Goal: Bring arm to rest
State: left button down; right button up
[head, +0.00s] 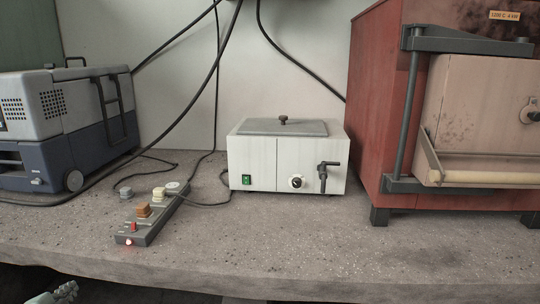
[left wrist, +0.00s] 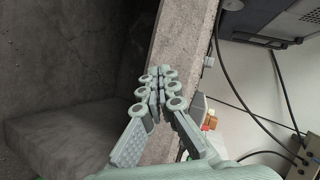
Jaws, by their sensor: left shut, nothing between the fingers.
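My left gripper (head: 65,292) shows at the bottom left corner of the head view, in front of and below the bench's front edge. In the left wrist view its green-grey fingers (left wrist: 158,86) are shut together with nothing between them. The rest of my left arm is out of the head view. My right gripper is in neither view.
The concrete bench (head: 300,235) carries a blue-grey machine (head: 75,145) at left, a power strip (head: 150,225) with plugs and a lit red light, a white lidded bath (head: 262,170) and a red furnace (head: 385,100). Cables hang behind. The front right of the bench is clear.

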pick_arm(q)
jog(key=s+a+f+n+g+y, duration=0.2)
jog(key=s+a+f+g, duration=0.3)
jog(key=s, duration=0.4)
jog(key=s+a+f+n+g+y, duration=0.1)
jog(key=s+a+f+n+g, duration=0.15)
jog(key=s+f, duration=0.5)
jog(key=s+d+f+n+h, duration=0.1)
jog(key=d+f, duration=0.3)
jog(key=d, duration=0.5)
jog(key=s+d+f+n+g+h, duration=0.1)
jog(key=s+d+f+n+h, duration=0.1)
jog(key=d, duration=0.8)
jog(key=s+d+f+n+g+h, duration=0.1)
jog(key=s+d+f+h, duration=0.2)
jog(key=s+d+f, duration=0.2)
jog(key=d+f, duration=0.3)
jog(key=d, duration=0.1)
jog(key=shift+d+f, duration=0.15)
jog(key=shift+d, duration=0.2)
jog(key=shift+n, duration=0.25)
